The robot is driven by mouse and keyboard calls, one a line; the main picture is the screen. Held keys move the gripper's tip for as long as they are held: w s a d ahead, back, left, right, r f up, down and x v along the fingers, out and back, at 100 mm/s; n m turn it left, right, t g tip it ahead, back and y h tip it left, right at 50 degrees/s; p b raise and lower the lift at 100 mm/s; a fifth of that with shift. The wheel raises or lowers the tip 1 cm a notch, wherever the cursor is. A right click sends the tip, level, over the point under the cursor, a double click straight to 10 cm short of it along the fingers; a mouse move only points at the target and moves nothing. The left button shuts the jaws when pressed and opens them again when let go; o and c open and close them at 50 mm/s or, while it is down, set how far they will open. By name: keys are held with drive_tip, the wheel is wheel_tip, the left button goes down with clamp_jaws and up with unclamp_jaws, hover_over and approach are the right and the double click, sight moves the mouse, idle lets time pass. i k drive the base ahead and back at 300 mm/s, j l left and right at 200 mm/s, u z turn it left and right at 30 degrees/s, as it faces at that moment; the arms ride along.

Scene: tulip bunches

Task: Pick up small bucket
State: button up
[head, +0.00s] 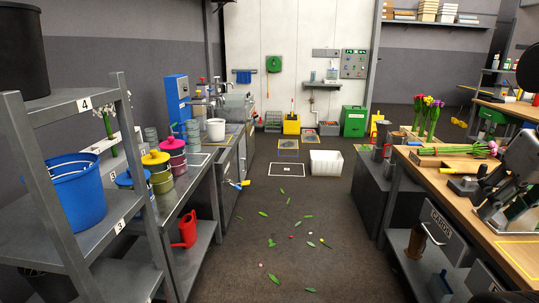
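A small white bucket (215,130) stands upright on the far part of the left counter, near the sink. A larger blue bucket (78,195) with a thin handle stands on the shelf marked 3 at the near left. A large black bucket (22,50) stands on the shelf marked 4 above it and is cut off by the picture edge. I cannot tell for certain which one the task calls small; the white one looks smallest. My gripper does not show clearly in the head view.
Lidded pots (172,155) in several colours line the left counter. A red watering can (186,230) sits below. Leaves and petals (270,243) litter the open aisle. A workbench (465,190) with tulips (427,115) and a grey device bounds the right.

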sight(214, 127)
drive_tip(key=i, duration=2.15)
drive_tip(key=i+l+u, duration=0.2)
drive_tip(key=i+u, duration=0.3)
drive_tip(key=i, duration=0.2)
drive_tip(key=i+l+u, duration=0.5)
drive_tip(key=i, duration=0.15)
drive_tip(key=i+l+u, duration=0.5)
drive_tip(key=i+l, duration=0.1)
drive_tip(key=l, duration=0.05)
